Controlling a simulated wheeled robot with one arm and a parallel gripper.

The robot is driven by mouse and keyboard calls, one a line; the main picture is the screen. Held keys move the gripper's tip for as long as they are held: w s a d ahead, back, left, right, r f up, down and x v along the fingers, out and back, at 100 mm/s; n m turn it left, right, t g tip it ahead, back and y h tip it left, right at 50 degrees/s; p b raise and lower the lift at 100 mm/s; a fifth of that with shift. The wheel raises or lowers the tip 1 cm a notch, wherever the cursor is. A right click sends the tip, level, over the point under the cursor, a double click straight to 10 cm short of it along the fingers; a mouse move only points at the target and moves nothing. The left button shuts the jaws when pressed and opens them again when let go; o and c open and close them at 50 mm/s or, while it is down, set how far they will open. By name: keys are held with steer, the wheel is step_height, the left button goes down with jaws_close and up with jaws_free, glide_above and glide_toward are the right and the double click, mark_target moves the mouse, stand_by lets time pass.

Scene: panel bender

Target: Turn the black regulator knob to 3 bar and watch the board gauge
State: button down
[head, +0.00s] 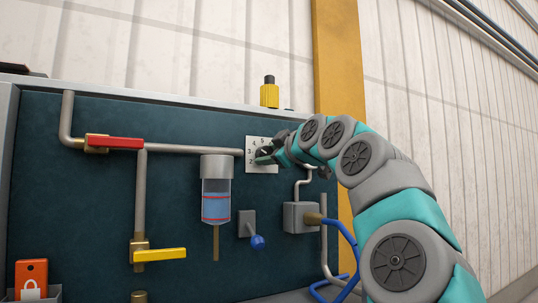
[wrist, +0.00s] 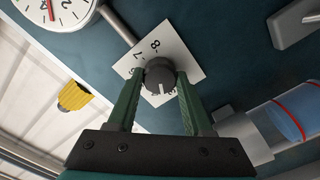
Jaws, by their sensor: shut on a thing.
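The black regulator knob (wrist: 160,75) sits at the middle of a white number plate (wrist: 181,46). My gripper (wrist: 161,78) is shut on the knob, one green finger on each side. A white mark on the knob points toward the bottom of the wrist view; the numbers there are partly hidden by knob and fingers, while 7 and 8 show above. In the head view the plate (head: 250,142) shows beside my gripper (head: 266,157), which covers much of the knob. The board gauge (wrist: 58,10) is cut off at the wrist view's top left; its red needle shows, but I cannot read a value.
A clear filter bowl (head: 216,200) hangs left of the plate. A red-handled valve (head: 112,142), a yellow-handled valve (head: 158,254) and a blue-knobbed lever (head: 257,242) stick out from the board. A yellow fitting (head: 269,95) stands on the top edge. A grey box (head: 301,217) with a blue hose is below my arm.

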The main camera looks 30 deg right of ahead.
steer(key=shift+n, duration=1.7)
steer(key=shift+c, duration=1.5)
jaws_free()
steer(key=shift+s, duration=0.15)
steer(key=s+b, duration=0.1)
steer(key=s, duration=0.6)
steer(key=shift+s+d, duration=0.15)
steer(key=shift+s, duration=0.1)
